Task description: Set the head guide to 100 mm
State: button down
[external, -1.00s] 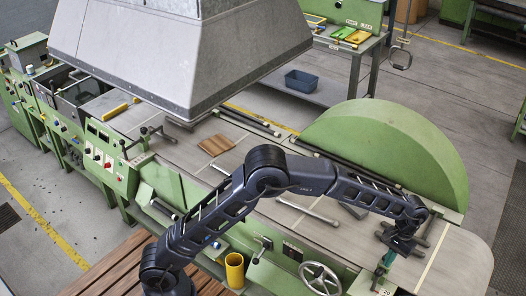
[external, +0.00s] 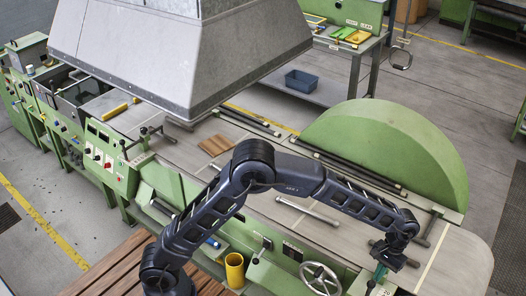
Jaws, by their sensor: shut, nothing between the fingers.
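My gripper (external: 384,265) is shut and empty at the lower right, above the front edge of the green machine's bed (external: 455,262). A small teal-green upright piece (external: 378,276) with a dark foot stands just below and beside it. This may be the head guide, but I cannot be sure. The gripper hides its upper part, and I cannot tell whether they touch. A small scale plate (external: 387,292) with tiny marks lies by its foot. I cannot read the guide's setting.
A handwheel (external: 319,277) and a yellow cup (external: 234,270) are along the machine's front. A loose rod (external: 308,208) and a brown slatted piece (external: 216,145) lie on the bed. A large green rounded cover (external: 395,140) rises behind my forearm. A grey hood (external: 190,50) overhangs the left.

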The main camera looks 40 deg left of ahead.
jog(key=shift+s+d+f, duration=0.1)
jog(key=shift+s, duration=0.45)
jog(key=w+d+r, duration=0.1)
jog(key=w+r, duration=0.6)
jog(key=r, duration=0.3)
jog(key=shift+w+r, duration=0.25)
